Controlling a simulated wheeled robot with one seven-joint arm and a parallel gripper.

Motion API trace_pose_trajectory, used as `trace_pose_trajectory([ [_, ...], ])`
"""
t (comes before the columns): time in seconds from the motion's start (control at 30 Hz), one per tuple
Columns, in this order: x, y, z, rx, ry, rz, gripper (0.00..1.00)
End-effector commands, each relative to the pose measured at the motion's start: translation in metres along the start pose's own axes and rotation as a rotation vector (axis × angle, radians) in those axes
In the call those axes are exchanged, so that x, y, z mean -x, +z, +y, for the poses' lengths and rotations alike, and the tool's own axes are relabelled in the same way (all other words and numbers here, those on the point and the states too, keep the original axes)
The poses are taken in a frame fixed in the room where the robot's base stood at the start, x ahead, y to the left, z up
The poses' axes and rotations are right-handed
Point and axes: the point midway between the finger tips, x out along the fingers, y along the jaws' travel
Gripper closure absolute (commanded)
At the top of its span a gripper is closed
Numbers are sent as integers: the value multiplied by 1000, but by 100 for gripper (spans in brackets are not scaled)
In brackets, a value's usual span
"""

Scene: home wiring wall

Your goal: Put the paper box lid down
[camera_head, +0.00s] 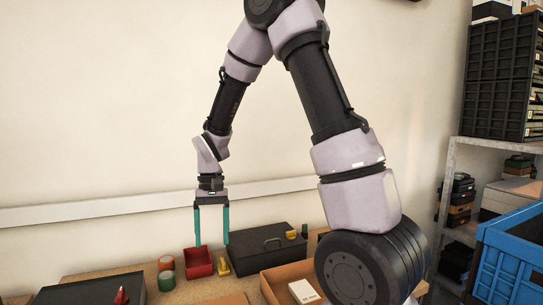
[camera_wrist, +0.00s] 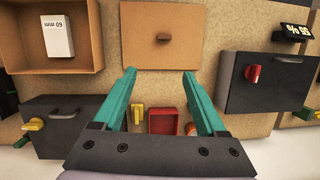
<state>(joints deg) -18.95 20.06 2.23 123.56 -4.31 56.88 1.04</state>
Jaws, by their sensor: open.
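The paper box lid is a flat brown cardboard square with a small brown knob. It lies on the bench in the wrist view (camera_wrist: 180,58), and its edge shows at the bottom of the head view (camera_head: 230,300). The open paper box (camera_wrist: 28,66) sits beside it and holds a white block marked 60 mm (camera_wrist: 58,36). The box is also in the head view (camera_head: 268,291), partly hidden by my arm. My gripper (camera_head: 212,244) has its teal fingers apart and empty, pointing down above the bench. In the wrist view the lid lies beyond the fingertips (camera_wrist: 159,73), with nothing between them.
A red bin (camera_head: 199,263) stands near the wall below my gripper. A dark case (camera_head: 262,249) is to its right and a dark box with a red knob (camera_head: 95,291) to its left. Several small red, green and yellow items stand around the bin. A blue crate (camera_head: 512,255) is far right.

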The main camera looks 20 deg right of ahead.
Motion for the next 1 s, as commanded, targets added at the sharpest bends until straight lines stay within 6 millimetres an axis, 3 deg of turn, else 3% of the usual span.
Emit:
trace_pose_trajectory([
  [0.03,28,5,9,-17,-29,60,26],
  [0.2,97,29,40,-70,-104,231,26],
  [0.5,183,96,94,-165,-214,540,26],
  [0.63,204,127,112,-200,-250,666,26],
  [0.8,217,156,126,-230,-276,778,26],
  [1.0,220,167,131,-241,-285,820,26],
])
